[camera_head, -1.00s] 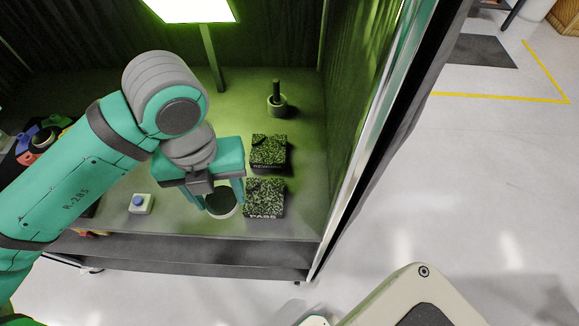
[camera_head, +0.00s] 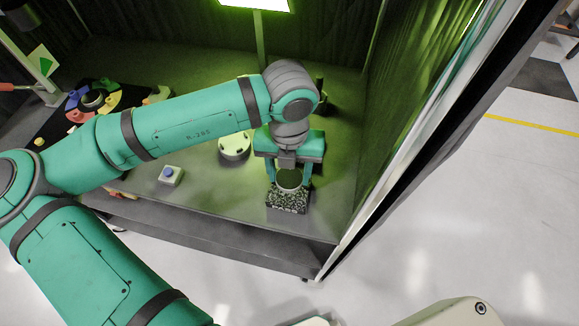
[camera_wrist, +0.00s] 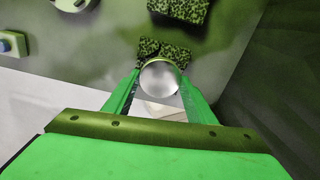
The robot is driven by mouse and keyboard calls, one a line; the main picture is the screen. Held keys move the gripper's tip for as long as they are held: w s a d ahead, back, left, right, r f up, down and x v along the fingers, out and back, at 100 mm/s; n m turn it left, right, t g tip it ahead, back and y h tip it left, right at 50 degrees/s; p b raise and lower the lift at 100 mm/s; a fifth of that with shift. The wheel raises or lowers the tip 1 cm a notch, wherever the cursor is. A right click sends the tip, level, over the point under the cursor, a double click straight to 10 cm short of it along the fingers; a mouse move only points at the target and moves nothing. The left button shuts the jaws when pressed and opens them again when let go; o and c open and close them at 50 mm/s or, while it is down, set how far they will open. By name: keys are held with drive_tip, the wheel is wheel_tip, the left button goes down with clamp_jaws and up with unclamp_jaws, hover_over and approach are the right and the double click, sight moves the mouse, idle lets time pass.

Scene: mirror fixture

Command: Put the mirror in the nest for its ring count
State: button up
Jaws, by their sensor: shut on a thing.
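My gripper (camera_head: 289,180) is shut on the round mirror (camera_head: 290,181), which shows as a pale shiny disc between the fingertips in the wrist view (camera_wrist: 160,77). The mirror is over the speckled dark green block (camera_head: 288,203), the one marked PASS in the earlier view. The wrist view shows that block (camera_wrist: 178,52) partly covered by the mirror. I cannot tell whether the mirror touches it. A second speckled block (camera_wrist: 182,9) is behind it in the wrist view; in the head view my gripper hides it. No ring count is readable on the mirror.
A round white-rimmed fixture (camera_head: 234,148) stands left of my gripper. A small box with a blue button (camera_head: 170,175) is near the front edge. A dark mat (camera_head: 75,119) with coloured pieces lies far left. A curtained wall (camera_head: 405,120) closes the right side.

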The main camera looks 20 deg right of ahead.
sight(289, 178)
drive_tip(key=shift+f, duration=1.85)
drive_tip(key=shift+s+f, duration=0.15)
drive_tip(key=shift+f, duration=0.6)
idle(0.8)
drive_tip(key=o, duration=1.2)
drive_tip(key=shift+r, duration=0.1)
drive_tip(key=shift+w+a+r, duration=0.1)
drive_tip(key=shift+w+r, duration=0.15)
drive_tip(key=shift+r, duration=0.1)
drive_tip(key=shift+s+r, duration=0.15)
drive_tip(key=shift+r, duration=1)
